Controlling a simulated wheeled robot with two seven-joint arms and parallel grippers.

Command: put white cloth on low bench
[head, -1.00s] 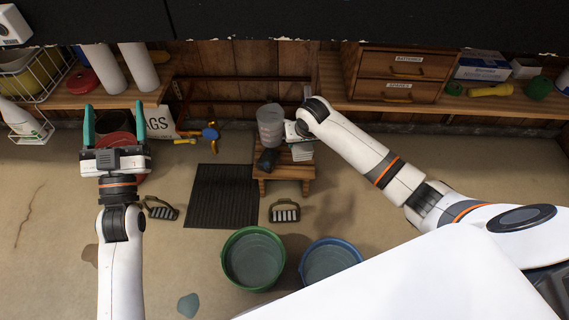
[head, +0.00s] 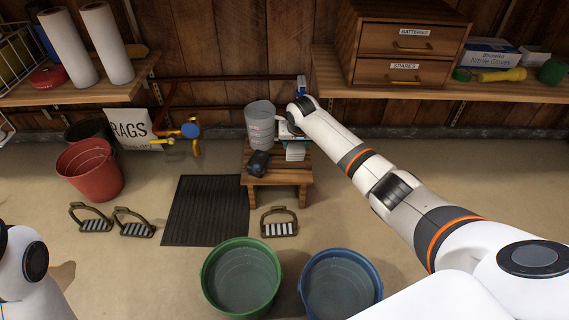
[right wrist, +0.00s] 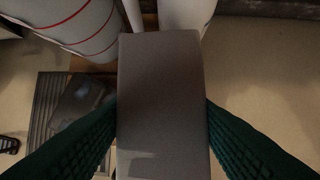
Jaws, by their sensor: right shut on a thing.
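The low wooden bench (head: 302,176) stands on the floor near the back wall in the head view. My right gripper (head: 291,135) is over its right part, pointing down and mostly hidden by its own wrist. It is shut on the folded white cloth (head: 296,153), a pale block just above or on the bench top; I cannot tell whether it touches. In the right wrist view the cloth (right wrist: 160,105) looks grey in shade, between the green fingers (right wrist: 162,125). My left gripper is out of view; only part of that arm shows at lower left.
A black mat (head: 206,210), stirrups (head: 279,223), a green bucket (head: 241,279) and a blue bucket (head: 340,283) are on the floor. A drawer box (head: 405,45) sits on the shelf behind.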

